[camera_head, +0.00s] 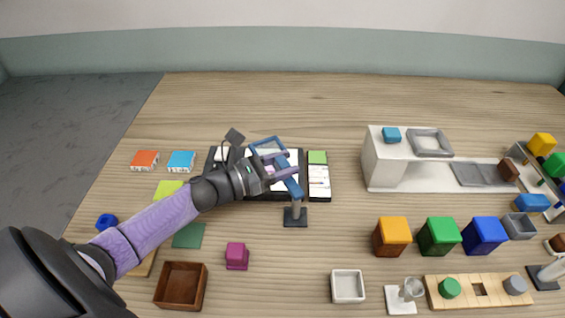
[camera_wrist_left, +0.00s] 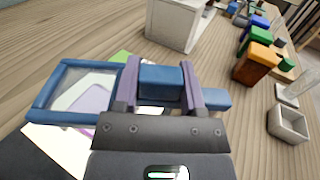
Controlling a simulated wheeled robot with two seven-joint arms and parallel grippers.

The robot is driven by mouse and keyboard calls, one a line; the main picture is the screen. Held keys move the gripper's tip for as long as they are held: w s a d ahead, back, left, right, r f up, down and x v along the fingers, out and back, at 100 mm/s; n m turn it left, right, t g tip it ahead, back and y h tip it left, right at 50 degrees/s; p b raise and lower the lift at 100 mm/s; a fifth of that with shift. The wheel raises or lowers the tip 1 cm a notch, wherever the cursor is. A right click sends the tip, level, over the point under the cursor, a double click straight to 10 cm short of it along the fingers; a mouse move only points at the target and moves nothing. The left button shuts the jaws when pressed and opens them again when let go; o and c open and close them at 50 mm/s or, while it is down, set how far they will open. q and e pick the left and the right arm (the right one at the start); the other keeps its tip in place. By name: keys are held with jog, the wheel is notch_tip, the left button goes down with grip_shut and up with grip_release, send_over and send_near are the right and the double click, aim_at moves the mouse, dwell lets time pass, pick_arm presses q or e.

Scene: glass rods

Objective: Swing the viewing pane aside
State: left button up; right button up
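The viewing pane (camera_head: 268,146) is a clear panel in a blue frame on a blue arm, carried by a post on a black base (camera_head: 295,217). In the left wrist view, the pane's frame (camera_wrist_left: 45,92) is at the left, and a blue block (camera_wrist_left: 161,82) on its arm sits between my fingers. My left gripper (camera_head: 279,166) reaches in from the left, with its purple fingers on either side of that block, seemingly touching both sides. It also shows in the left wrist view (camera_wrist_left: 160,88). The fingers hide part of the arm. My right gripper is out of view.
A black board with white cards (camera_head: 319,182) lies under the pane. A white cabinet (camera_head: 378,160) stands to the right. Orange, green and blue boxes (camera_head: 437,237) and a white tray (camera_head: 347,286) stand in front right. The wood right of the post is clear.

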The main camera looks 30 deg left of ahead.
pick_arm(q)
grip_shut()
